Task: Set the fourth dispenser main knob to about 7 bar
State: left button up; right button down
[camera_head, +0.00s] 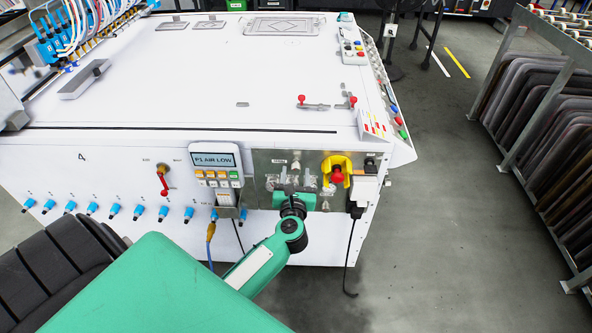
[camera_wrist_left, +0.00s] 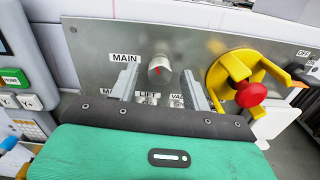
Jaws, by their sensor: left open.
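The main knob (camera_wrist_left: 160,69) is a round silver knob with a short red mark, on a steel panel (camera_wrist_left: 90,45) beside a MAIN label (camera_wrist_left: 125,58). No scale is readable on it. My left gripper (camera_wrist_left: 158,82) is open; its two grey fingers show on either side of the knob and just below it. I cannot tell how far the fingers reach along it, and no contact shows. In the head view my green left gripper (camera_head: 294,190) is in front of the lower part of the steel panel (camera_head: 262,160). My right gripper is not in view.
A red emergency button (camera_wrist_left: 251,94) in a yellow guard (camera_wrist_left: 225,73) is close to the right finger. A display box reading P1 AIR LOW (camera_head: 214,160) hangs left of the panel. Dark cables hang below. Open floor (camera_head: 430,200) lies right of the machine, before a rack.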

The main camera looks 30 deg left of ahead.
pick_arm(q)
jog(key=shift+x, duration=1.1)
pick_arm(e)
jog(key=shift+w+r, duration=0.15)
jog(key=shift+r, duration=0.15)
pick_arm(q)
jog(key=c, duration=1)
